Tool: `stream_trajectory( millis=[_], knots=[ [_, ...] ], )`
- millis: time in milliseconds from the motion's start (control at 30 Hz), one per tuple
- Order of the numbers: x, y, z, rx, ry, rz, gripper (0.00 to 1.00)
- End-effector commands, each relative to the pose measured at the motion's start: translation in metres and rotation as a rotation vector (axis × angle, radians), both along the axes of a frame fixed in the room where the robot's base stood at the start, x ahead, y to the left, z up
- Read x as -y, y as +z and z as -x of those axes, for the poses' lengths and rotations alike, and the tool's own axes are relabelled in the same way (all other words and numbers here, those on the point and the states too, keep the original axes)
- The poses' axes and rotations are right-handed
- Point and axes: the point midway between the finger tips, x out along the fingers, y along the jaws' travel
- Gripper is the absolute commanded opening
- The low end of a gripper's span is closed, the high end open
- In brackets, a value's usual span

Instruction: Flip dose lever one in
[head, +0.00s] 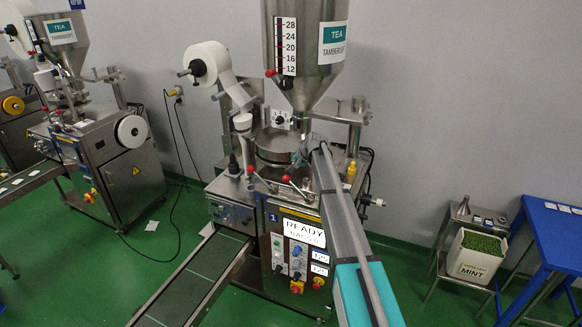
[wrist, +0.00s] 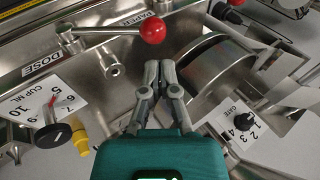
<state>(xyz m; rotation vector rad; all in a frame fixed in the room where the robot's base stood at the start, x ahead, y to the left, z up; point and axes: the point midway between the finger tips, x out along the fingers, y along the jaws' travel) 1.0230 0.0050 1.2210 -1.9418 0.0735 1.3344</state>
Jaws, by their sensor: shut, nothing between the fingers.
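In the wrist view a metal lever with a red ball knob (wrist: 152,30) runs across the top of the machine beside a plate marked DOSE (wrist: 42,62). My gripper (wrist: 163,66) is shut and empty, its fingertips just below the red knob in the picture. A small gap shows between tips and knob; their depth apart is hard to judge. In the head view my gripper (head: 312,147) is over the top of the machine marked 1 (head: 290,255), below the tea hopper (head: 303,50). The arm hides part of the machine there.
The wrist view shows a CUP ML dial (wrist: 52,118), a yellow-capped part (wrist: 80,138), a GATE knob (wrist: 245,122) and a rounded metal drum (wrist: 208,72) close around the gripper. In the head view a conveyor (head: 195,285) runs toward the front left. A mint box (head: 474,257) stands at right.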

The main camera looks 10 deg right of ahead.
Motion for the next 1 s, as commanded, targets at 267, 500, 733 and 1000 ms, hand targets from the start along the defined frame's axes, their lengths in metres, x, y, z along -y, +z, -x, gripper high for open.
stream_trajectory(
  millis=[267, 500, 733, 1000],
  knots=[
    [0.008, 0.029, 0.013, 0.0, 0.0, 0.0, 0.0],
    [0.015, 0.048, 0.022, 0.0, 0.001, 0.0, 0.0],
    [0.02, 0.062, 0.029, 0.001, 0.001, 0.0, 0.0],
    [0.022, 0.066, 0.031, 0.001, 0.001, 0.0, 0.0]
  ],
)
